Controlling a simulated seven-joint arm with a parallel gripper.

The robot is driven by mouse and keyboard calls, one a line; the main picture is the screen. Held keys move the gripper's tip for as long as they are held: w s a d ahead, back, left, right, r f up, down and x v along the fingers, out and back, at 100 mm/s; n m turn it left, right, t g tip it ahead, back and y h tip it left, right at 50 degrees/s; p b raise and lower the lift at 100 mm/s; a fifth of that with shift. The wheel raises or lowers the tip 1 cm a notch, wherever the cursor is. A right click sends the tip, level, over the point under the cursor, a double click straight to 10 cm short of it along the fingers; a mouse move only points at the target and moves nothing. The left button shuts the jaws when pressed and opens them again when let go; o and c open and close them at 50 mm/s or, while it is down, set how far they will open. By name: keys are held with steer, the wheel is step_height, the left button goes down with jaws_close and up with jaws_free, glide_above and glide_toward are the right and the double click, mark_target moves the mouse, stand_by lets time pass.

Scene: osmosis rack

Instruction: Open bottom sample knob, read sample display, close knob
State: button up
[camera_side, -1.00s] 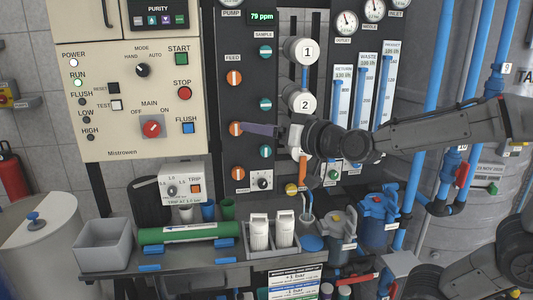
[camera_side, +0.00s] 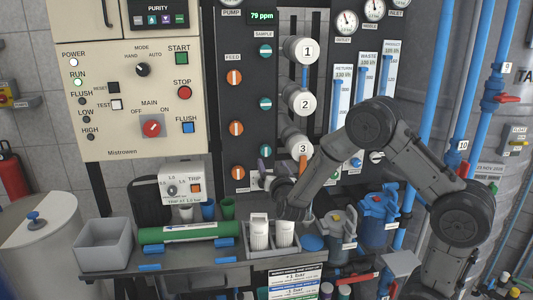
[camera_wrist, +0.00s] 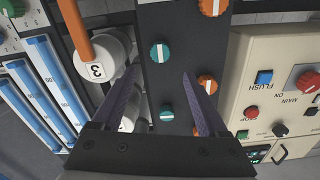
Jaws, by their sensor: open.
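The bottom sample knob (camera_side: 266,151) is teal, with its white bar upright. The sample knobs above it have level bars. In the wrist view, which is upside down, this knob (camera_wrist: 160,52) lies ahead between the fingertips with its bar upright. My gripper (camera_side: 265,168) is just below and in front of it in the side view. The purple fingers are spread and empty in the wrist view (camera_wrist: 160,72), apparently not touching the knob. The sample display (camera_side: 262,16) reads 79 ppm in green.
Orange feed knobs (camera_side: 237,129) form a column just left of the sample knobs. White housing 3 (camera_side: 295,147) and an orange pipe are close to the right.

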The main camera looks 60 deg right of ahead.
mark_target(266, 151)
steer(key=x, duration=1)
jaws_close()
